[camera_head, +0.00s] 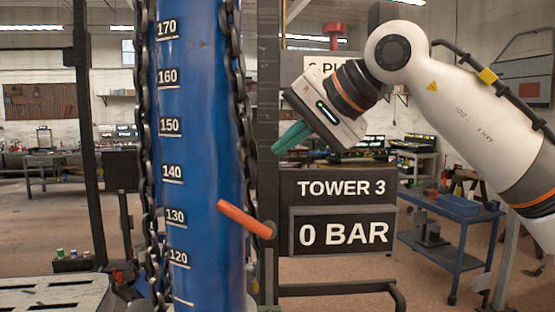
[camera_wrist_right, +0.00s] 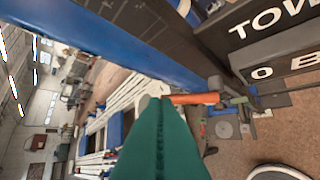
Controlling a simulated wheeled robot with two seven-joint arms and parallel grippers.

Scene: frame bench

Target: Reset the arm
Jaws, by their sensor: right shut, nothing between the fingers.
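My right arm comes in from the right in the head view. Its gripper (camera_head: 277,149) has green fingers, shut and empty, pointing down and left beside the dark upright post (camera_head: 267,90). In the right wrist view the green fingers (camera_wrist_right: 158,101) are together with nothing between them. An orange lever (camera_head: 244,219) slants down to the right across the blue column's lower right edge, below and left of the gripper. It also shows in the wrist view (camera_wrist_right: 193,99), just beyond the fingertips. My left gripper is not in view.
A blue column (camera_head: 205,110) with a printed scale stands at centre-left, with chains (camera_head: 143,130) on both sides. A black sign (camera_head: 337,188) reads TOWER 3, above a panel (camera_head: 343,232) reading 0 BAR. A blue cart (camera_head: 440,235) stands at right. A white slatted surface (camera_head: 45,295) is at lower left.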

